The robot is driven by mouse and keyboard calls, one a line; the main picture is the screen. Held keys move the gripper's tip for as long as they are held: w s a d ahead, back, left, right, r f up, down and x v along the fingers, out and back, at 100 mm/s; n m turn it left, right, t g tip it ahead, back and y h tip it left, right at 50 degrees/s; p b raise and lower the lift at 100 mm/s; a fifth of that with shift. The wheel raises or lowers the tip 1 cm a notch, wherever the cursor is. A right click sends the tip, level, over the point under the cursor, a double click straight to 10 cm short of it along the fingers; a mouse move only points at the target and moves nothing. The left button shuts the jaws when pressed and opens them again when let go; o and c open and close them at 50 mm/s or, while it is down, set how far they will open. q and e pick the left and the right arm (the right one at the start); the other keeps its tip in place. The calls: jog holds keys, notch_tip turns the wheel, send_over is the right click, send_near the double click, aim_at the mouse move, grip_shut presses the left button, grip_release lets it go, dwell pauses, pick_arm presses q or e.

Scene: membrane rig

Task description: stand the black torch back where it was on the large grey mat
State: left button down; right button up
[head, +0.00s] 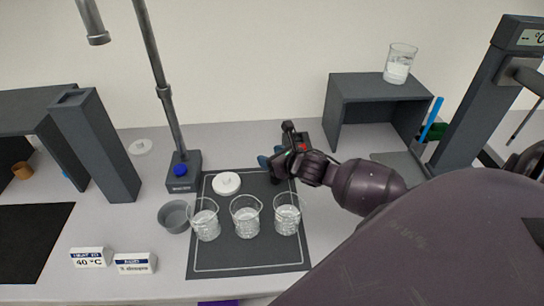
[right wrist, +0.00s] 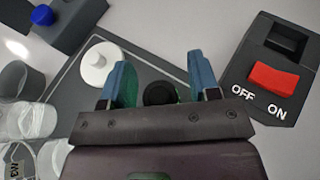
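My right gripper (head: 272,157) is low over the back right part of the large grey mat (head: 240,262). In the right wrist view its two blue fingers (right wrist: 158,82) are spread apart. A round black thing, which looks like the end of the black torch (right wrist: 159,93), shows between them, with gaps visible on both sides. The gripper body hides its lower edge, and I cannot tell whether it stands on the mat. I cannot make out the torch in the head view, where the gripper covers that area. My left gripper is not in view.
Several glass beakers (head: 246,218) stand along the mat's middle, with a white disc (head: 226,183) behind them. A switch box with a red rocker (right wrist: 274,80) is close to the right finger. A stand base with a blue knob (head: 181,171) is at the mat's back left. The mat's front is clear.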

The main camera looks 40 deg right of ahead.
jog(key=shift+s+r, duration=0.15)
jog(key=shift+s, duration=0.05)
jog(key=v, duration=1.1)
jog(key=shift+s+b, duration=0.3)
jog(key=shift+b, duration=0.05)
jog(key=shift+r, duration=0.1)
